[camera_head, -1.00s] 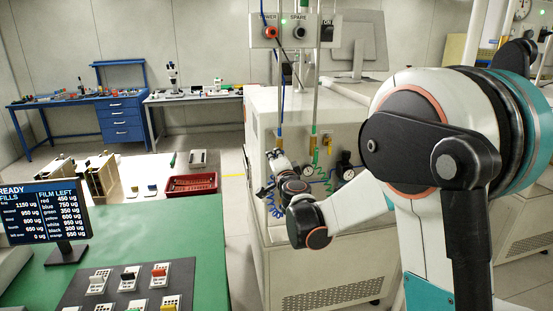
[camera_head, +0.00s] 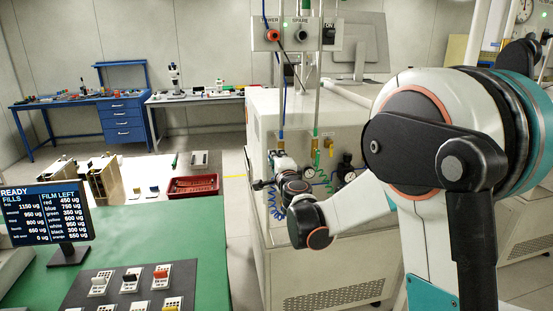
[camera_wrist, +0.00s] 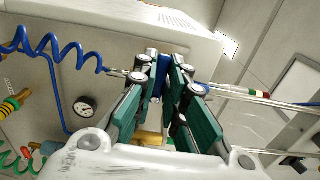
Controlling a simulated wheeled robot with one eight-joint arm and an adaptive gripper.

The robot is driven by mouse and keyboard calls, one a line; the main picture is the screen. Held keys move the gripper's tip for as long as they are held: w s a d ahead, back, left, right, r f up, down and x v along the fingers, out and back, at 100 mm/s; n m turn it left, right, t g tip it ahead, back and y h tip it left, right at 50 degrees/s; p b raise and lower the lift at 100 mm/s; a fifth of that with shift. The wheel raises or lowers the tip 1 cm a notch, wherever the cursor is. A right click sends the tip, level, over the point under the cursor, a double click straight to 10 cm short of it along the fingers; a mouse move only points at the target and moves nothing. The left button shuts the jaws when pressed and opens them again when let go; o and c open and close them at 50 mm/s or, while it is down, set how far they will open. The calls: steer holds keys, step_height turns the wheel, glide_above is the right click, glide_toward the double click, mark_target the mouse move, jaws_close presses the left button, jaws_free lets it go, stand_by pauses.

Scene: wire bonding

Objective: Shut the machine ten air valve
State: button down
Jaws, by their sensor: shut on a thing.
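In the wrist view my gripper (camera_wrist: 160,80) has its green-padded fingers closed on a narrow blue piece (camera_wrist: 157,78), which looks like the air valve's handle. Part of a brass-yellow fitting (camera_wrist: 148,138) shows below and between the fingers.
Blue coiled hose (camera_wrist: 55,48) and a round gauge (camera_wrist: 84,106) are beside my gripper. More fittings (camera_head: 315,147) and gauges sit to the right on the panel.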

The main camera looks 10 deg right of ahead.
steer(key=c, duration=1.6)
jaws_free()
steer(key=shift+c, duration=0.2)
steer(key=s, duration=1.2)
